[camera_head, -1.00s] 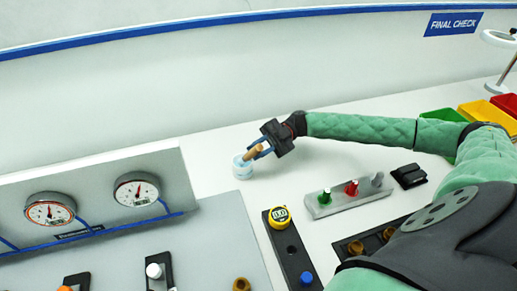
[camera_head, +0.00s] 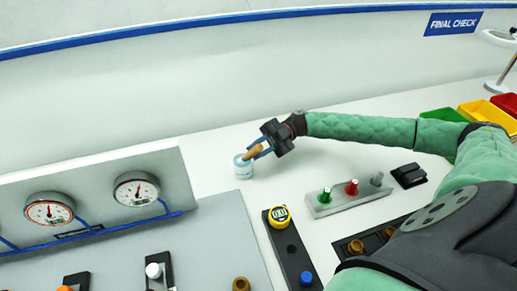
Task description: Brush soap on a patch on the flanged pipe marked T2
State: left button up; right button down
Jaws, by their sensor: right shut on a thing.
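My right gripper (camera_head: 262,146) reaches in from the right and is shut on the brown handle of a brush (camera_head: 253,153). The brush tilts down into or over a small white and pale blue pot (camera_head: 243,169) on the white table. Its bristle end is hidden, so I cannot tell how deep it sits. No pipe marked T2 can be made out in this view. My left gripper is not in view.
A panel with two gauges (camera_head: 136,189) stands at the left behind a grey board (camera_head: 222,225). A grey block with coloured knobs (camera_head: 348,196) and a black object (camera_head: 409,176) lie to the right. Bins (camera_head: 484,115) stand far right.

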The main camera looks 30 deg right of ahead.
notch_tip(320, 180, up, 7)
jog(key=p, duration=0.3)
dwell(0.8)
dwell(0.6)
